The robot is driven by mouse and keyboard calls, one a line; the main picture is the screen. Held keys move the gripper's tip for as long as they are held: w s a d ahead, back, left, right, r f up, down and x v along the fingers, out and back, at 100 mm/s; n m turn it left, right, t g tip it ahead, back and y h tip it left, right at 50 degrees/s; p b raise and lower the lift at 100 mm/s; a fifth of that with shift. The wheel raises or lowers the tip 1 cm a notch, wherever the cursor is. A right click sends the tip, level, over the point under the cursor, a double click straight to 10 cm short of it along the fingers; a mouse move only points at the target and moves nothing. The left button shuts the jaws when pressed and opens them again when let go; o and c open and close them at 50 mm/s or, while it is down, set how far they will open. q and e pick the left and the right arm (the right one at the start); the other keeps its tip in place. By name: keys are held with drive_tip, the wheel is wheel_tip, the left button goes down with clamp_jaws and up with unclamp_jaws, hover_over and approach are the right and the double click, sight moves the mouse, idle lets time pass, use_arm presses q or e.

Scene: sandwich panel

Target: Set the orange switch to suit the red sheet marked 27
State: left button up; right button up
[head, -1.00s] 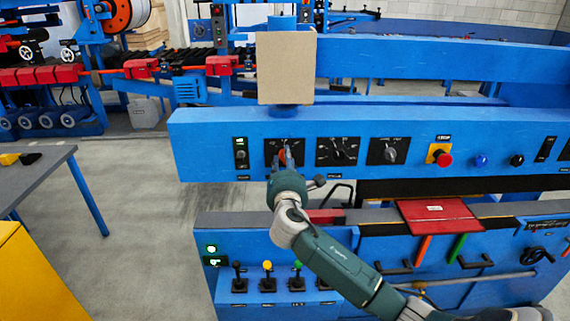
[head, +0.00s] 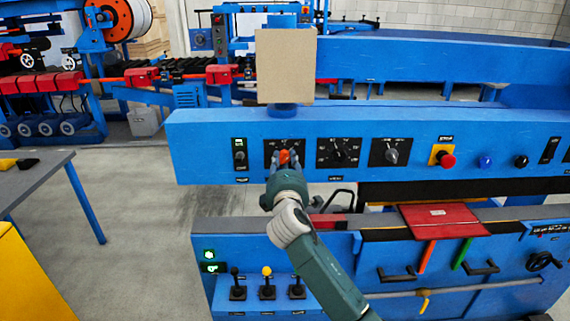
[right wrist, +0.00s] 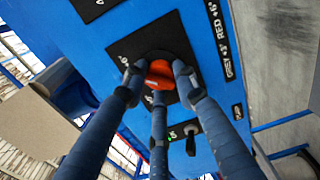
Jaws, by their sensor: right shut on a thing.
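The orange switch (head: 290,157) sits on a black square plate at the left part of the blue panel. It also shows in the right wrist view (right wrist: 159,74). My right gripper (head: 283,165) is shut on it, with its fingers around the knob; they fill much of the right wrist view (right wrist: 158,90). The switch's setting marks are mostly hidden or too small to read. The red sheet (head: 440,215) lies on the ledge below the panel at the right; its white label is unreadable. My left gripper is not in view.
A black label (right wrist: 219,35) on the panel reads about "GREY +3 RED +6". Two other dials (head: 338,153) (head: 391,152), a red stop button (head: 447,160) and a blue button (head: 485,161) sit right of the switch. Small levers (head: 267,283) stand below. A tan board (head: 286,65) rises above.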

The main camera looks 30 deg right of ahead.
drive_tip(key=shift+f+m, duration=0.15)
drive_tip(key=shift+m, duration=0.25)
drive_tip(key=o, duration=1.1)
drive_tip(key=shift+o, duration=0.2)
drive_tip(key=shift+a, duration=0.1)
drive_tip(key=v, duration=1.2)
